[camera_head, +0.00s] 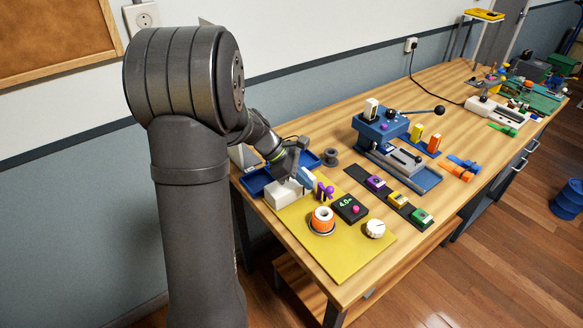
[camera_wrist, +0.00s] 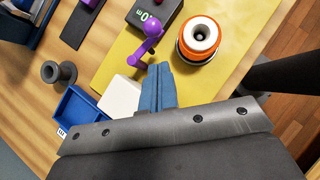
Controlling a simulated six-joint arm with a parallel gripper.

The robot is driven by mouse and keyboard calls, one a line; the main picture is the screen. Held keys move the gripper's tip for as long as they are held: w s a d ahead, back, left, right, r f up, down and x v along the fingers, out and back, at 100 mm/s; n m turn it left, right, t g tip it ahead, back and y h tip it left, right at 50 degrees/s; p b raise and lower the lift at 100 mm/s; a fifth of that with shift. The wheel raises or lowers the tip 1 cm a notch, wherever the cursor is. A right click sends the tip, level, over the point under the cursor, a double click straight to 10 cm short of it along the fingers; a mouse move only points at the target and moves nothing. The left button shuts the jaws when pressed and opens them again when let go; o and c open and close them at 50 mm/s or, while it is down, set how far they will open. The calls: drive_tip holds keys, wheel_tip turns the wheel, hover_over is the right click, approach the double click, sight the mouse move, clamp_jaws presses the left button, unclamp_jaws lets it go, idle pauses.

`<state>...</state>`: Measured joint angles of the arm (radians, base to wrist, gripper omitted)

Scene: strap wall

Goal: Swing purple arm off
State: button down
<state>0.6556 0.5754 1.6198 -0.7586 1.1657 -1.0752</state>
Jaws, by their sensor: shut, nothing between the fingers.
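The purple arm (camera_head: 325,190) is a small lever with rounded ends, beside the white block (camera_head: 280,195) on the yellow mat (camera_head: 340,258). In the wrist view the purple arm (camera_wrist: 150,40) lies just beyond my fingertips, slanting from one knob to another. My gripper (camera_head: 307,178) is shut and empty, its blue fingers together over the white block's side. In the wrist view my gripper (camera_wrist: 159,68) points at the purple arm; I cannot tell whether they touch. My gripper hides part of the white block.
A black box (camera_head: 350,208) with a green display, an orange-and-white roll (camera_head: 322,220) and a white dial (camera_head: 375,228) stand close by on the mat. A blue tray (camera_head: 256,181) and a grey spool (camera_head: 331,157) are behind. The mat's front is clear.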

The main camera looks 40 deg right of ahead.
sight(328, 194)
drive_tip(key=shift+s+d+f, duration=0.2)
drive_tip(key=shift+s+d, duration=0.95)
drive_tip(key=shift+d, duration=0.05)
drive_tip(key=shift+s+n+t+h, duration=0.1)
drive_tip(key=shift+n+t+h, duration=0.2)
drive_tip(key=shift+n+t, duration=0.35)
